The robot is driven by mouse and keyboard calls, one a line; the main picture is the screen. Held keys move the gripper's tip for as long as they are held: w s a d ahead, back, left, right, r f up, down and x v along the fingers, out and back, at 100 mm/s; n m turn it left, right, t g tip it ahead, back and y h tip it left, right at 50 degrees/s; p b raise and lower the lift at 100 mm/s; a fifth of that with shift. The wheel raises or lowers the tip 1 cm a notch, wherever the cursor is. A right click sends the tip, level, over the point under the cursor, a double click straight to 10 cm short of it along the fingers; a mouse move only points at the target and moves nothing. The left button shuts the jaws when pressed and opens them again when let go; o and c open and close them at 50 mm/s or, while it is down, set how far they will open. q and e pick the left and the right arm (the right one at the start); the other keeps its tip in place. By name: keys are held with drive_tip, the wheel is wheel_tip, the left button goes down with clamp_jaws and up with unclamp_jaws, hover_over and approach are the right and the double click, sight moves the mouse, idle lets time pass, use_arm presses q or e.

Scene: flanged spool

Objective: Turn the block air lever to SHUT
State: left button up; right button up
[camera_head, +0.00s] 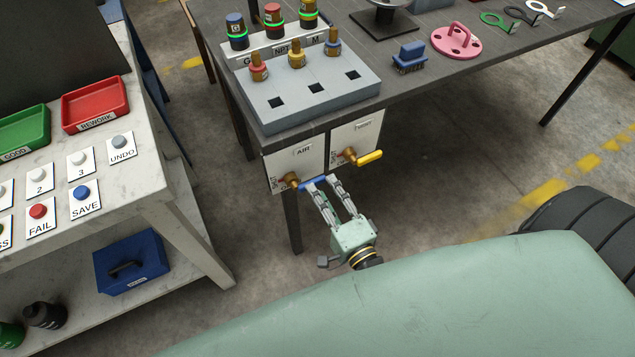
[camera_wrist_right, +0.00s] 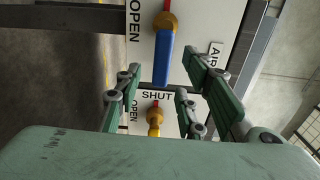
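The blue air lever (camera_head: 314,182) is on the white AIR panel (camera_head: 305,163) under the table edge. It lies level and points right from its brass valve (camera_head: 290,180). In the wrist view the blue lever (camera_wrist_right: 163,57) hangs down the picture, and a red mark shows at its valve's opposite end. OPEN is printed beside that valve; no SHUT label of the AIR panel is readable. My right gripper (camera_head: 320,182) is open at the lever. In the wrist view its fingers (camera_wrist_right: 163,68) stand either side of the lever, with visible gaps; contact is unclear. My left gripper is not in view.
A second panel (camera_head: 359,134) with a yellow lever (camera_head: 369,157) pointing right is close beside it; its SHUT label (camera_wrist_right: 157,96) shows in the wrist view. The table leg (camera_head: 292,222) stands below. A marble-topped bench (camera_head: 130,165) is at left. The floor right of the panels is clear.

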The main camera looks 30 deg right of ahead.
drive_tip(key=s, duration=0.7)
drive_tip(key=shift+s, duration=0.35)
drive_tip(key=shift+d, duration=0.15)
